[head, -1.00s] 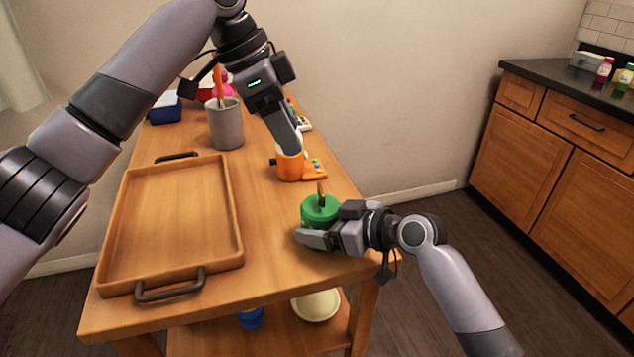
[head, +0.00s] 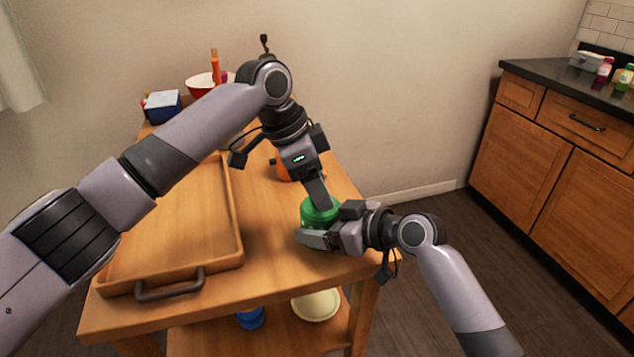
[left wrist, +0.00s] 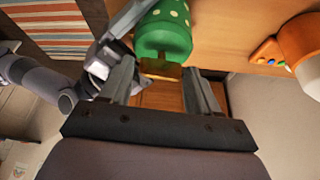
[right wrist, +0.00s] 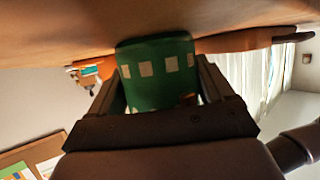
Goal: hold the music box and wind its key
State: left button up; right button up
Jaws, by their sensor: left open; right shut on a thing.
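The music box (head: 313,216) is a green cylinder standing at the table's right front edge. My right gripper (head: 320,237) is shut on its side. In the right wrist view the music box (right wrist: 155,75) has pale square marks and sits between the fingers. My left gripper (head: 322,203) is open and points down just above the top of the music box. In the left wrist view the brown key (left wrist: 160,70) stands between the open left fingers, beside the green body (left wrist: 165,35). The left gripper hides the key in the head view.
A wooden tray (head: 233,215) with dark handles fills the table's left side. An orange mug (head: 282,172) is behind my left gripper, partly hidden. A blue box (head: 163,107) and a red and white bowl (head: 200,84) stand at the back.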

pick_arm(q)
jog(key=c, duration=0.8)
jog(key=shift+n+t, duration=0.5)
jog(key=shift+n, duration=0.7)
jog(key=o, duration=0.8)
